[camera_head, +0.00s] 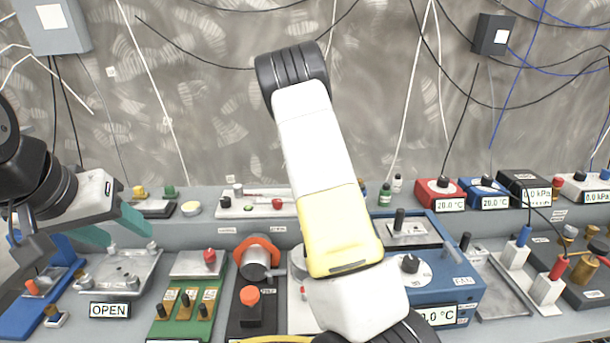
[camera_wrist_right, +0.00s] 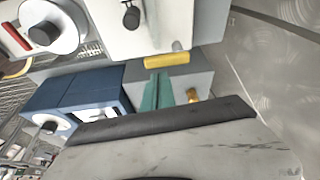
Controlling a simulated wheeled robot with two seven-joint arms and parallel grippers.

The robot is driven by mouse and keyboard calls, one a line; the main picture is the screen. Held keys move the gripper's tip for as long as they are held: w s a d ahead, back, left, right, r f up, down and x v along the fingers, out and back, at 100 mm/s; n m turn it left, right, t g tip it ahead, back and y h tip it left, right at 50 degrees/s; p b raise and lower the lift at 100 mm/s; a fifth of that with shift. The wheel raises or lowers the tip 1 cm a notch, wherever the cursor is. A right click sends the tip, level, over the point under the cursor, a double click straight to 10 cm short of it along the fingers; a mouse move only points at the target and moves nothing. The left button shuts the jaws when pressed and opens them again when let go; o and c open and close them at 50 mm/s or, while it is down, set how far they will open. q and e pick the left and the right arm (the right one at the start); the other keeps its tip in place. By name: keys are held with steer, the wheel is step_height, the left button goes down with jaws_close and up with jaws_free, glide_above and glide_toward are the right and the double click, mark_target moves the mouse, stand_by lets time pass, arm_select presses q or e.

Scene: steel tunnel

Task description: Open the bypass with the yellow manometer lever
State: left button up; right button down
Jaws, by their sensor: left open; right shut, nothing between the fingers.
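My left gripper (camera_head: 123,228) is open at the left, its two teal fingers apart above a grey metal plate with small fittings (camera_head: 122,272). My right gripper (camera_wrist_right: 158,88) is shut and empty in the right wrist view. Its teal fingertips point at a yellow cylindrical piece (camera_wrist_right: 167,60) by a white box; I cannot tell whether they touch. In the head view my right arm crosses the middle and its gripper is not visible. A black box with a kPa display (camera_head: 524,186) stands at the back right. I cannot single out the yellow manometer lever for sure.
An OPEN sign (camera_head: 109,310) stands at the front left. A green board with levers (camera_head: 186,316) and an orange-ringed valve (camera_head: 257,257) are near the middle. Brass fittings (camera_head: 585,268) and red and blue boxes (camera_head: 440,192) crowd the right. Cables hang on the wall.

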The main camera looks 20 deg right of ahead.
step_height(320, 180, up, 10)
steer(key=shift+f, duration=0.25)
stand_by(0.6)
